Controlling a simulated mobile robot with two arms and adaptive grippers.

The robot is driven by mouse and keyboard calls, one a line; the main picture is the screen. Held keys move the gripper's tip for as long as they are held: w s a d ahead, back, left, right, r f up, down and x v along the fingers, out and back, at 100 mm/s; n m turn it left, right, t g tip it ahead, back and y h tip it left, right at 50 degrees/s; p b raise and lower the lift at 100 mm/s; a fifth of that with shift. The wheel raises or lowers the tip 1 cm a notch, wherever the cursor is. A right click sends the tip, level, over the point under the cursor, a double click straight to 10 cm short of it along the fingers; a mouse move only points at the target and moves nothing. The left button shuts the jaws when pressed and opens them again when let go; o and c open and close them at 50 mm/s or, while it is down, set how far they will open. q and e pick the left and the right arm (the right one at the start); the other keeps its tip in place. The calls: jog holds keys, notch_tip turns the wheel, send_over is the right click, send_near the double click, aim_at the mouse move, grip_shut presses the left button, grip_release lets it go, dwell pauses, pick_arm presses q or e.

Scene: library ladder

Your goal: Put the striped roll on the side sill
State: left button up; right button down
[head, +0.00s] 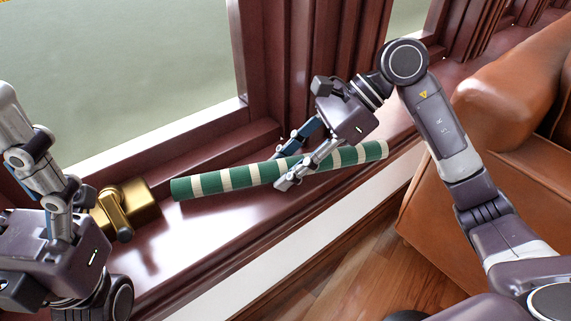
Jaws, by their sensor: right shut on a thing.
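The striped roll (236,179), green with cream bands, lies lengthwise along the dark red wooden side sill (205,232), under the window. My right gripper (283,168) is shut on the roll near its middle, with one finger on each side. The roll looks to be at or just above the sill surface; I cannot tell if it touches. My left gripper (62,185) is at the left edge, beside a brass thing, and whether it is open or shut is unclear.
A brass latch-like fitting (127,206) sits on the sill left of the roll. A window frame (190,142) rises behind. A brown leather sofa (515,90) stands at the right, above a wooden floor (345,275). The front of the sill is clear.

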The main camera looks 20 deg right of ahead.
jog(key=shift+f, duration=0.15)
jog(key=c, duration=1.7)
grip_release()
jog(key=o, duration=0.4)
jog(key=v, duration=1.2)
